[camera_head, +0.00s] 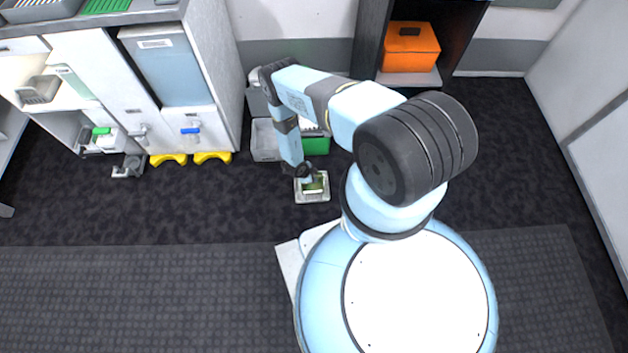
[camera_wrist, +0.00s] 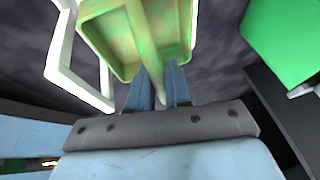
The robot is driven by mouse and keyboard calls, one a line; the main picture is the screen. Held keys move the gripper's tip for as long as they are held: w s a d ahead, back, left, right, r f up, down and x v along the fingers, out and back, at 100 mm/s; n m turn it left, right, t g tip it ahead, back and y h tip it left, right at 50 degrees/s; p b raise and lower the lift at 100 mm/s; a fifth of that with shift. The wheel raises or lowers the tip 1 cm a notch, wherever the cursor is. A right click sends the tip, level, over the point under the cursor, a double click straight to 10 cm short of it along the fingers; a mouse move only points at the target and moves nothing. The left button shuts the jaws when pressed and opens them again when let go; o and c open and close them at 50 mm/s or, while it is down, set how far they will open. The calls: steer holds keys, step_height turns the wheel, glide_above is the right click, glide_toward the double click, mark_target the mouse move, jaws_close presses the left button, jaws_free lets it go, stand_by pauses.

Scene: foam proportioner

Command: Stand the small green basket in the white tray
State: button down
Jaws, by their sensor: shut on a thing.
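The small green basket (camera_head: 315,184) is down near the floor, over or within the outline of the white tray (camera_head: 312,199). My gripper (camera_head: 304,176) is at the basket's upper left side. The white tray's rim (camera_wrist: 54,60) shows beside the basket. I cannot tell whether the basket rests on the tray's bottom or hangs just above it.
A larger green box (camera_head: 316,146) stands just behind the tray, with a grey bin (camera_head: 265,140) to its left. An orange box (camera_head: 410,48) sits in a dark shelf. White cabinets (camera_head: 110,70) stand at left. Dark floor is clear left and right of the tray.

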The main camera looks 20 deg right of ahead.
mark_target(317, 183)
steer(key=shift+f, duration=1.7)
steer(key=c, duration=1.1)
jaws_free()
steer(key=shift+o, duration=0.2)
steer(key=v, duration=1.2)
